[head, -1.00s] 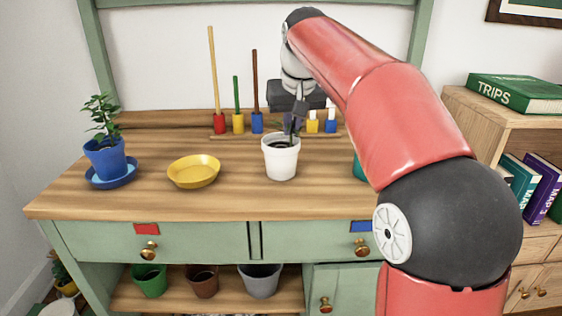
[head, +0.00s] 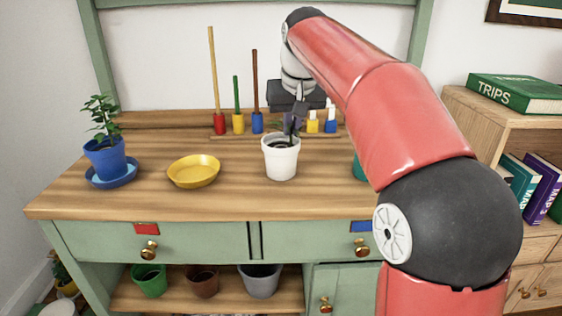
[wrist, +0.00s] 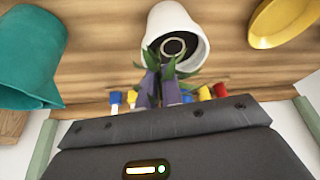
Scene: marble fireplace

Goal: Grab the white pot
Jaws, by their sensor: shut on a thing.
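The wrist view shows the pot (wrist: 191,20) from above the plant, with dark soil inside. My gripper (head: 292,124) reaches down at the far side of the pot, among the leaves. In the wrist view its fingers (wrist: 160,82) are close together, shut on the plant just at the pot's rim. Leaves hide the exact contact, and I cannot tell whether the fingers also touch the rim.
A yellow saucer (head: 194,172) and a blue pot with a plant (head: 105,160) stand to the left. A teal pot (wrist: 30,60) is on the other side, mostly behind my arm in the head view. Several coloured tools (head: 238,122) line the back.

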